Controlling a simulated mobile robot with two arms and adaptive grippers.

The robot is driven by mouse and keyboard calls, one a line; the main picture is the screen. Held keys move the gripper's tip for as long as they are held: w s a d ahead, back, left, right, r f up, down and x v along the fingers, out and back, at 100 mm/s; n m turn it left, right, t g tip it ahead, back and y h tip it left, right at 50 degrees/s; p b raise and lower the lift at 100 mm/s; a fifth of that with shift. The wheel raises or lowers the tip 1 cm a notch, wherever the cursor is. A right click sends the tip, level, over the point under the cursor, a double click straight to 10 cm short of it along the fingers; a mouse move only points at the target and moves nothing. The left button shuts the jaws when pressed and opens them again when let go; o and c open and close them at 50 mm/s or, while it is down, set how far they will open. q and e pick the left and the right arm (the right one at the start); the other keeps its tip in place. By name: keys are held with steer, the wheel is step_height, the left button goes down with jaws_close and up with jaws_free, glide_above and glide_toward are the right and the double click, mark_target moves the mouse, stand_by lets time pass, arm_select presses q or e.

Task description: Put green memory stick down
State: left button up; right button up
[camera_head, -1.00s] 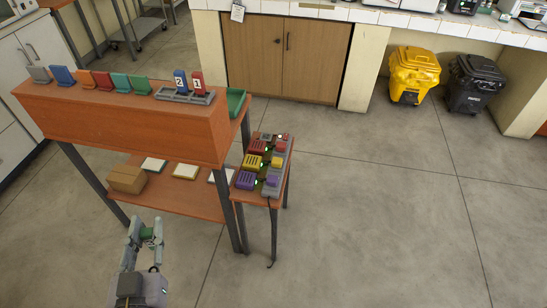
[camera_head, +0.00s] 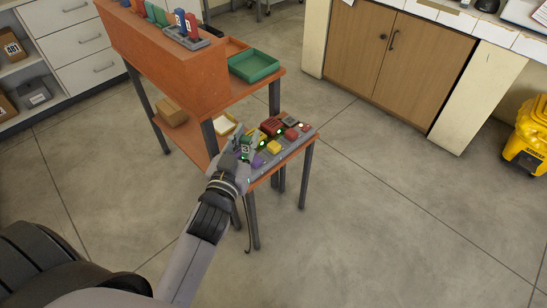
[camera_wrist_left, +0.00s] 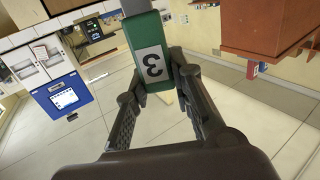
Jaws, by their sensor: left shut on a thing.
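The green memory stick (camera_wrist_left: 150,52) with a white label reading 3 is between the fingers of my left gripper (camera_wrist_left: 158,88) in the left wrist view. The gripper is shut on it. In the head view my left gripper (camera_head: 238,150) is over the near left part of the small side table, with the green stick (camera_head: 246,146) showing small in it. I cannot tell whether the stick touches anything below. My right gripper is not in view.
The small side table (camera_head: 284,157) carries red, yellow and purple devices with lit green lights. A green tray (camera_head: 254,65) sits on the orange bench (camera_head: 160,62) behind. A blue and a red stick (camera_head: 191,24) stand in a grey rack there. Open floor lies to the right.

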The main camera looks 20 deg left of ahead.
arm_select(q)
steer(key=w+a+f+n+g+y+b, duration=0.1)
steer(key=w+a+f+n+y+b, duration=0.25)
steer(key=w+a+b, duration=0.75)
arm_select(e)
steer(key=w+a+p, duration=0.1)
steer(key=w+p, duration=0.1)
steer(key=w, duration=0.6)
arm_select(q)
steer(key=shift+m+y, duration=0.25)
steer(key=shift+y, duration=0.2)
steer(key=f+b, duration=0.2)
steer(key=f, duration=0.4)
steer(key=f+b, duration=0.3)
steer(key=f, duration=0.4)
steer(key=a+f+b, duration=0.1)
steer(key=f+b, duration=0.1)
steer(key=f, duration=0.4)
steer(key=shift+w+f+b, duration=0.15)
steer(key=shift+w+b, duration=0.05)
steer(key=shift+b, duration=0.15)
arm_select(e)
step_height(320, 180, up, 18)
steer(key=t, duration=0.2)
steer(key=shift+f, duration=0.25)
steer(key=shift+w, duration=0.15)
